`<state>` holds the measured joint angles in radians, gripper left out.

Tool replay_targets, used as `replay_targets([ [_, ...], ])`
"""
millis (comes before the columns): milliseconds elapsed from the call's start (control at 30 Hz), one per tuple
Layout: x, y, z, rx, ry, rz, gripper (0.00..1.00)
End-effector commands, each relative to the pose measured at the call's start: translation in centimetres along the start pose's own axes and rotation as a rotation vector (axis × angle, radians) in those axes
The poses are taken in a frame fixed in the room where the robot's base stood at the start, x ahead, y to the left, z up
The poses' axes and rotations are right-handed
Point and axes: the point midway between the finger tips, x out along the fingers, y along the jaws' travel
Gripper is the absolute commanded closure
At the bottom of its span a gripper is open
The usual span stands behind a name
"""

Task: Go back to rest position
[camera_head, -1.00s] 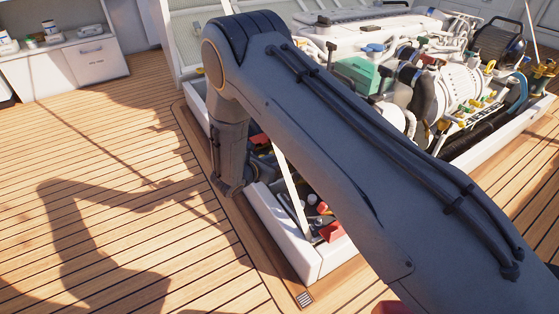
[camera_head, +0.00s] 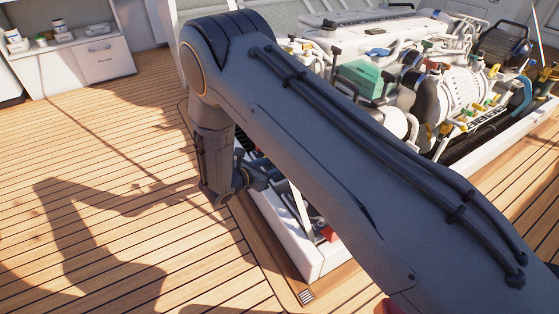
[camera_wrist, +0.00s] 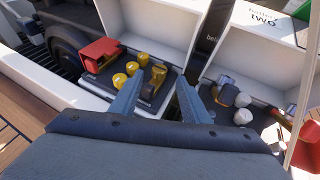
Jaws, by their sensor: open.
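My gripper (camera_wrist: 157,101) shows in the wrist view with its two fingers apart and nothing between them. It is above the battery boxes inside the hatch. The left box (camera_wrist: 160,22) holds a dark battery with yellow caps (camera_wrist: 119,80) and a red cover (camera_wrist: 100,52). The right box (camera_wrist: 262,52), with lettering on its wall, holds another battery with pale grey caps (camera_wrist: 242,116). In the head view my arm crosses the picture and its far end bends down near the hatch's left edge. The fingers are hard to make out there.
The white engine (camera_head: 450,95) with a green box (camera_head: 366,80) stands in the hatch at the back right. The white hatch rim (camera_head: 285,235) runs under my arm. A white cabinet (camera_head: 105,62) stands at the back left. The wooden deck (camera_head: 120,150) on the left is clear.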

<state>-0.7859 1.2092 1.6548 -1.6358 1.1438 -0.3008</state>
Motion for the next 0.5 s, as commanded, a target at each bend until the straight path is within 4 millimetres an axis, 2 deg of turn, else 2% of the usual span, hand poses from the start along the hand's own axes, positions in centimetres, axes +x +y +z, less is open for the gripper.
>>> replay_targets([
  [133,-1.18,-0.02,0.02,0.000,0.000,0.000,0.58],
  [500,-1.26,-0.02,-0.05,0.000,0.000,-0.001,0.58],
])
